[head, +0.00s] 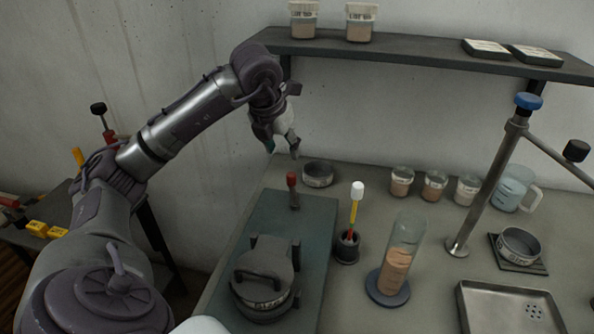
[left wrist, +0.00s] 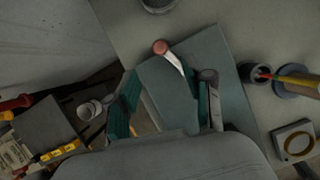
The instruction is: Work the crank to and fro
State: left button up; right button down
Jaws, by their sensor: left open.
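The crank (head: 293,190) has a red knob and stands near the far end of a flat teal base plate (head: 264,220). In the left wrist view the crank (left wrist: 161,48) shows a reddish knob and a pale metal arm running back between my fingers. My left gripper (head: 283,148) is above and slightly behind the crank in the head view, pointing down. In the left wrist view the left gripper (left wrist: 168,85) is open, its teal-padded fingers apart and holding nothing. The knob lies beyond the fingertips there. My right gripper is not in view.
A dark lidded pot (head: 264,283) sits on the plate's near end. A round dish (head: 318,174), a brush holder (head: 347,247) and a glass cylinder (head: 399,260) stand nearby. A wall shelf (head: 420,52) runs above. A metal stand (head: 490,180) rises at right.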

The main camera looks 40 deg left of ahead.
aim_at(291, 174)
pick_arm(q)
jog(key=p+x, duration=0.1)
jog(key=x, duration=1.1)
jog(key=shift+s, duration=0.1)
grip_shut()
